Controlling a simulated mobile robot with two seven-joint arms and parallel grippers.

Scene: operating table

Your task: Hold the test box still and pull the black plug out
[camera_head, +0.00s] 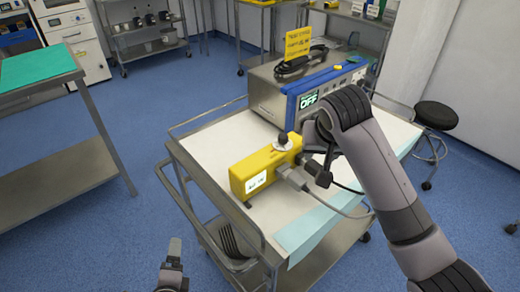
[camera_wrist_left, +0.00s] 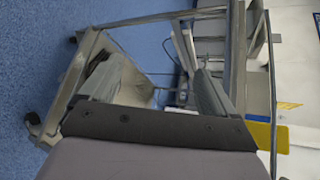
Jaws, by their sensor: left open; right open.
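The yellow test box (camera_head: 262,172) stands on the white top of a metal cart (camera_head: 218,140), with a small display on its left end and a dark knob (camera_head: 282,140) on top. A grey plug (camera_head: 292,178) with a grey cable sits at its right side. A black cable runs nearby; the black plug itself is hard to make out behind my right gripper (camera_head: 316,163). That gripper is open, close to the box's right end; contact cannot be told. My left gripper (camera_head: 172,268) is open and empty, low beside the cart's left side. Its spread fingers show in the left wrist view (camera_wrist_left: 158,85).
A steel device (camera_head: 280,95) with a blue-framed "OFF" display stands behind the box. A light blue sheet (camera_head: 305,230) lies at the cart's near edge. Metal rails border the cart. A stool (camera_head: 437,115) stands right, a green-topped table (camera_head: 38,68) left. Floor between is clear.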

